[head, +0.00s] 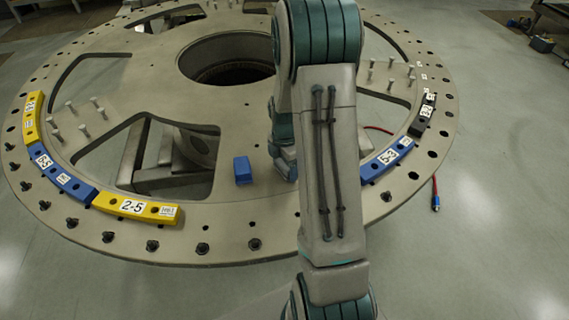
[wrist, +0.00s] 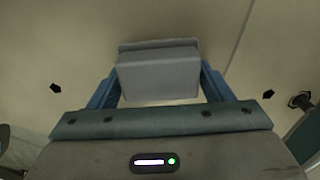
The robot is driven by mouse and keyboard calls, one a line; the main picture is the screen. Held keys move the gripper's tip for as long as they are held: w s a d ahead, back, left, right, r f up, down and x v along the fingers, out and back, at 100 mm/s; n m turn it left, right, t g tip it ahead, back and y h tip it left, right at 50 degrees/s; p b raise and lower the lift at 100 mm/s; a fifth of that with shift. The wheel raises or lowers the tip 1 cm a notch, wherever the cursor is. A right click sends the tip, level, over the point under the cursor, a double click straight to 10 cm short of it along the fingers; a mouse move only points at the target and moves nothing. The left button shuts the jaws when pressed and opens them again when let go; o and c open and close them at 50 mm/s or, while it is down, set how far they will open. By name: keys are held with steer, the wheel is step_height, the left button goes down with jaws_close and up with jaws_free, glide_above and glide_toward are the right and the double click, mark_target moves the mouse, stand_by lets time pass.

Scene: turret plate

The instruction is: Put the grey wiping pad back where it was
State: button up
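The grey wiping pad (wrist: 158,72) is a pale grey block with a wider lip along its far edge, seen in the wrist view. My gripper (wrist: 158,80) has its two blue fingers against the pad's left and right sides, shut on it. Behind the pad is the beige surface of the turret plate (wrist: 60,50); whether the pad touches it I cannot tell. The round turret plate (head: 225,125) fills much of that view.
A small blue block (head: 243,170) stands on the plate left of my arm. Yellow segments (head: 135,207), blue segments (head: 388,159) and a black segment (head: 423,115) lie along the rim. Upright bolts (head: 83,128) and large openings break up the plate. A red cable (head: 435,190) hangs at the right.

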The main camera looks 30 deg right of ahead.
steer(key=o, duration=0.3)
steer(key=shift+o, duration=0.2)
step_height(320, 180, up, 11)
steer(key=s+a+r+m+t, duration=0.1)
steer(key=s+a+r+m, duration=0.4)
steer(key=s+m, duration=0.4)
steer(key=s+a+r+m+t, duration=0.2)
steer(key=s+a+r+m, duration=0.3)
steer(key=s+a+m, duration=0.3)
steer(key=shift+s+m+b, duration=0.3)
steer(key=shift+s+m, duration=0.8)
steer(key=shift+s, duration=0.05)
